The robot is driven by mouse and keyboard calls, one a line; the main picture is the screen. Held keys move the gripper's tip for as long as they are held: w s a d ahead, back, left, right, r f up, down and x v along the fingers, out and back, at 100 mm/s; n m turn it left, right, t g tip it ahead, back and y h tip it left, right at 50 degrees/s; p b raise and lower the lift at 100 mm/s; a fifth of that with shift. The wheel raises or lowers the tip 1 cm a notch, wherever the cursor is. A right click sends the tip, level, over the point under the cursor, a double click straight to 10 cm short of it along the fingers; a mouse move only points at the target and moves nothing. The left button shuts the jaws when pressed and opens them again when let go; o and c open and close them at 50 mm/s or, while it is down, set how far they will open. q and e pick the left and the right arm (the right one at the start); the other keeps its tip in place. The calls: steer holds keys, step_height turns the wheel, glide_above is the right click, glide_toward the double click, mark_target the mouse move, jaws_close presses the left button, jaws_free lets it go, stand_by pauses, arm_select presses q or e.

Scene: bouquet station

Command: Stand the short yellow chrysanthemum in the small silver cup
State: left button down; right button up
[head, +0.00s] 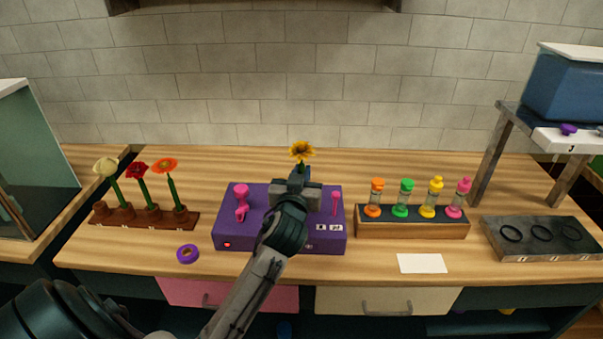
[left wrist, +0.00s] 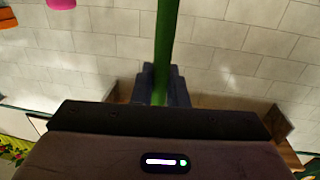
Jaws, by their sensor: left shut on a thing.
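The yellow chrysanthemum (head: 301,151) stands upright above the purple box in the head view, its bloom at the top. My left gripper (head: 298,176) is shut on its stem. In the left wrist view the green stem (left wrist: 165,35) runs up between the two dark fingers of the left gripper (left wrist: 163,85). The bloom is outside the left wrist view. I cannot make out the small silver cup in either view; my arm and gripper cover part of the purple box and the table behind it. My right gripper is not in view.
The purple box (head: 232,228) carries pink fittings. A brown rack (head: 130,220) with three flowers stands left, near a purple ring (head: 187,254). A wooden rack (head: 410,228) of capped vials stands right, behind a white card (head: 422,263). A grey ringed block (head: 540,258) is far right.

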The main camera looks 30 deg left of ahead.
arm_select(q)
steer(key=shift+f+b, duration=0.45)
steer(key=shift+f, duration=0.1)
stand_by(0.6)
steer(key=c, duration=0.8)
jaws_free()
steer(key=v, duration=0.9)
stand_by(0.7)
stand_by(0.5)
